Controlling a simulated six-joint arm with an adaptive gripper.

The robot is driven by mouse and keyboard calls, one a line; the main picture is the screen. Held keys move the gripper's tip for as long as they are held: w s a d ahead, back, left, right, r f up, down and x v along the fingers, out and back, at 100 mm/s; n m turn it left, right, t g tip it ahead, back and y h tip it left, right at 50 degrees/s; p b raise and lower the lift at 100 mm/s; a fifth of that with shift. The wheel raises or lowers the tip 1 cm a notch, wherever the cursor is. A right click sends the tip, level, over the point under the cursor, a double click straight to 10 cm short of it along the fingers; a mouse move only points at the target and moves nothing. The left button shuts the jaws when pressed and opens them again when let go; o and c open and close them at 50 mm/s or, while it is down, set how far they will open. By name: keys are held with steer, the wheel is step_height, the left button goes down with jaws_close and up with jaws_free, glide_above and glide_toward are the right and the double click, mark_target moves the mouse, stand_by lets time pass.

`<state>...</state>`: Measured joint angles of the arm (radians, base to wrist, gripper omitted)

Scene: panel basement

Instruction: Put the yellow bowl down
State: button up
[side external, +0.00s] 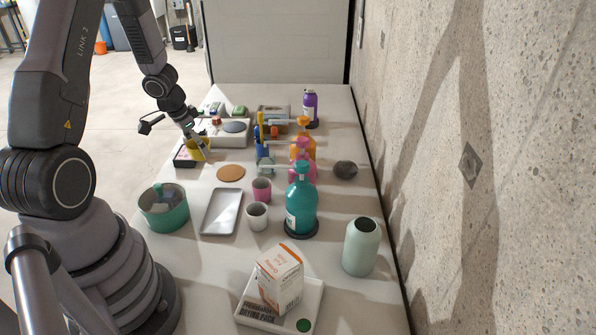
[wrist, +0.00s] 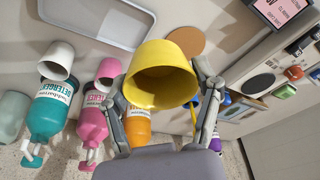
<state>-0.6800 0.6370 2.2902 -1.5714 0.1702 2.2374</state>
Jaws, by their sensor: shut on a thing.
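The yellow bowl (wrist: 160,76) fills the middle of the wrist view, its opening turned toward the camera. My gripper (wrist: 163,88) is shut on it, with one finger on each side. In the side view the bowl (side external: 198,153) is a small yellow patch below my gripper (side external: 194,138), partly hidden by it, near the left side of the table. I cannot tell how far it is above the tabletop. A round cork mat (side external: 231,173) lies bare to the right and nearer the side camera; it also shows in the wrist view (wrist: 186,42).
A grey tray (side external: 221,212) and a teal pot (side external: 164,209) stand nearer the side camera. A dark and pink box (side external: 184,158) lies close to the bowl. Pump bottles, such as the teal one (side external: 301,205), and cups stand to the right.

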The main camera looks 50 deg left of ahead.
steer(key=w+a+f, duration=0.3)
steer(key=w+a, duration=0.1)
steer(key=w, duration=0.2)
glide_above(228, 166)
steer(key=s, duration=0.1)
steer(key=f, duration=0.5)
steer(key=shift+s+d+f, duration=0.2)
steer(key=shift+d+f, duration=0.05)
steer(key=shift+s+x, duration=0.15)
steer(key=shift+x, duration=0.75)
steer(key=shift+s+x, duration=0.15)
steer(key=shift+x, duration=0.75)
steer(key=shift+a+f, duration=0.1)
steer(key=shift+f, duration=0.05)
steer(key=o, duration=1.1)
